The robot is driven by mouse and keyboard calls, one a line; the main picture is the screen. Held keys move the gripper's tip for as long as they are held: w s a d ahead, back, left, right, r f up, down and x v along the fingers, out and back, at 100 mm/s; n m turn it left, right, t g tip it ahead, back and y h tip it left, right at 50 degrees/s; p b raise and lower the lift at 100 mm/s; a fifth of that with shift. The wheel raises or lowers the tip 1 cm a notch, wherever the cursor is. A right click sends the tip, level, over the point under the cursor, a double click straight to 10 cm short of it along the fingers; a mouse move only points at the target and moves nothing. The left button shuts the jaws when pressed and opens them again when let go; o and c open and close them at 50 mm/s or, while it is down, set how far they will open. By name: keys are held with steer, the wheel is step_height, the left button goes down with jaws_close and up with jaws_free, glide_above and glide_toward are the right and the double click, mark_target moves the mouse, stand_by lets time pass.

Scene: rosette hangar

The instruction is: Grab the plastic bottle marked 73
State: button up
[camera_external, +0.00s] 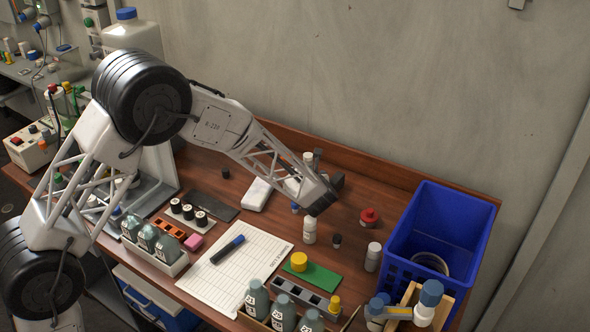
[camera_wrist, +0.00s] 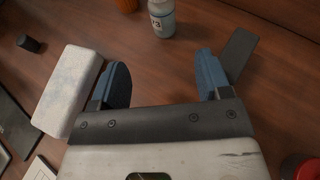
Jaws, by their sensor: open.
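A small pale bottle (camera_wrist: 162,18) with a white label stands upright at the top of the wrist view; its label seems to read 73, and its top is cut off by the picture edge. My gripper (camera_wrist: 163,82) is open, with two blue fingertips spread apart and nothing between them. The bottle stands beyond the fingertips, roughly in line with the gap and apart from both. In the external view my gripper (camera_external: 312,197) is low over the table and hides part of what lies behind it. A white top (camera_external: 308,158) shows behind it; I cannot tell if it is this bottle.
A white block (camera_wrist: 68,90) lies left of the fingers and a dark grey block (camera_wrist: 237,52) right. A black cylinder (camera_wrist: 28,43) stands far left. A white bottle (camera_external: 310,231), a red-topped item (camera_external: 369,217) and a blue crate (camera_external: 436,200) are near my gripper.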

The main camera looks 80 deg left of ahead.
steer(key=shift+w+a+f+m, duration=0.25)
steer(key=shift+a+f+m, duration=0.05)
steer(key=shift+a+f, duration=0.35)
steer(key=shift+x, duration=3.35)
steer(key=shift+a, duration=0.1)
steer(key=shift+x, duration=2.5)
steer(key=shift+w+r, duration=0.15)
steer(key=c, duration=1)
steer(key=shift+r, duration=0.1)
